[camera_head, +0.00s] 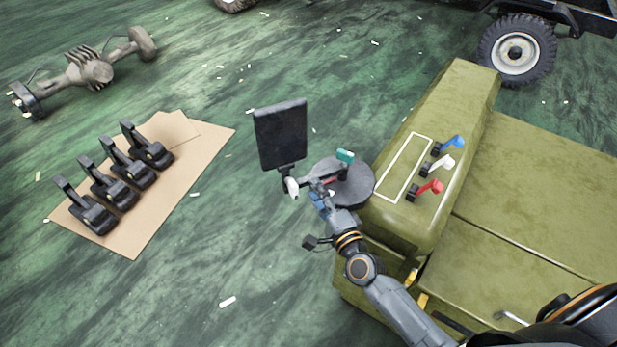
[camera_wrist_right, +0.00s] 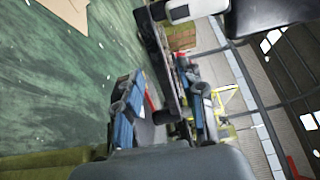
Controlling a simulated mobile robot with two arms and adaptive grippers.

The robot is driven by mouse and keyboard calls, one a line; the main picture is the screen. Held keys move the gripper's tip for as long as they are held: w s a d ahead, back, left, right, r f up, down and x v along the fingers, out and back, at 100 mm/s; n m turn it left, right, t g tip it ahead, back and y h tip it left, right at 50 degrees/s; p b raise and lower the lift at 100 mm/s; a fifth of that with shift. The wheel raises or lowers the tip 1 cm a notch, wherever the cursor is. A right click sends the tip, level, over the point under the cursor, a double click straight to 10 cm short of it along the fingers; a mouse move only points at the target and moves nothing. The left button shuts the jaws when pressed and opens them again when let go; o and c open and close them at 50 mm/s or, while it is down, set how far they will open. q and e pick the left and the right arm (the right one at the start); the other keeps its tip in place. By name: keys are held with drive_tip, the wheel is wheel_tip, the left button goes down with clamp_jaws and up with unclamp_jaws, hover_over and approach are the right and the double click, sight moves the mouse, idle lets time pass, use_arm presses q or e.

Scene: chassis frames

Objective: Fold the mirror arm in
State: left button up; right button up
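The mirror (camera_head: 281,135) is a dark upright rectangle standing out to the left of the olive vehicle body. A white joint (camera_head: 292,187) sits at its foot. The dark mirror arm (camera_head: 325,174) runs from there toward a round grey disc (camera_head: 352,185) beside the body, with a teal piece (camera_head: 345,156) near its end. My right gripper (camera_head: 319,193) is at the arm, partly covering it. In the wrist view the blue-padded fingers (camera_wrist_right: 166,115) are apart, with the dark arm bar (camera_wrist_right: 165,65) between them, closer to the right finger. My left gripper is out of view.
The olive body (camera_head: 455,120) carries blue, white and red levers (camera_head: 430,188) beside a white outlined rectangle. Several black pedal-like parts (camera_head: 135,172) lie on cardboard (camera_head: 150,222) at left. An axle (camera_head: 95,70) and a wheel (camera_head: 516,50) are farther back. Green floor surrounds the mirror.

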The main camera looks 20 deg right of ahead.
sight(317, 173)
drive_tip(key=w, duration=0.4)
drive_tip(key=shift+w+a, duration=0.35)
drive_tip(key=shift+w, duration=0.05)
clamp_jaws()
